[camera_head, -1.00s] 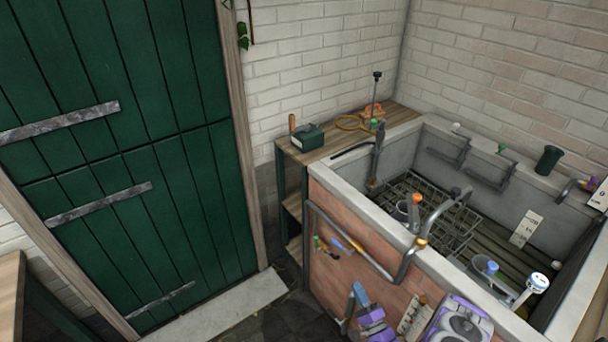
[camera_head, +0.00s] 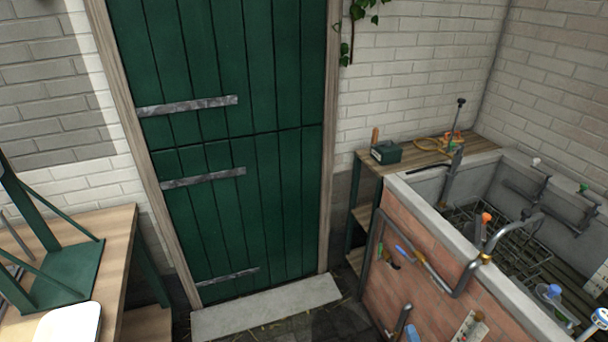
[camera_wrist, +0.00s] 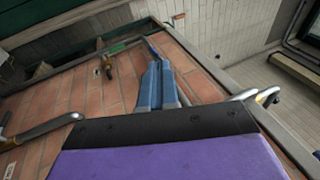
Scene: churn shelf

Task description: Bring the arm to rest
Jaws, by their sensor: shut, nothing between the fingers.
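My gripper (camera_wrist: 158,76) shows in the wrist view with its blue fingers together and nothing between them. Its purple and black body fills the bottom of that view. The fingers point toward the red brick front (camera_wrist: 65,108) of the sink, with small tools hanging beyond them. I cannot tell the gap to the brick. In the head view only a small blue tip of my gripper (camera_head: 411,333) shows at the bottom edge, in front of the brick sink front. The rest of my arm is out of that view.
A grey pipe (camera_head: 428,262) runs along the sink's brick front. The concrete sink (camera_head: 440,215) holds a wire rack. A green door (camera_head: 245,160) stands left of a wooden shelf (camera_head: 425,157). A wooden table (camera_head: 112,240) is at left. Dark floor lies between.

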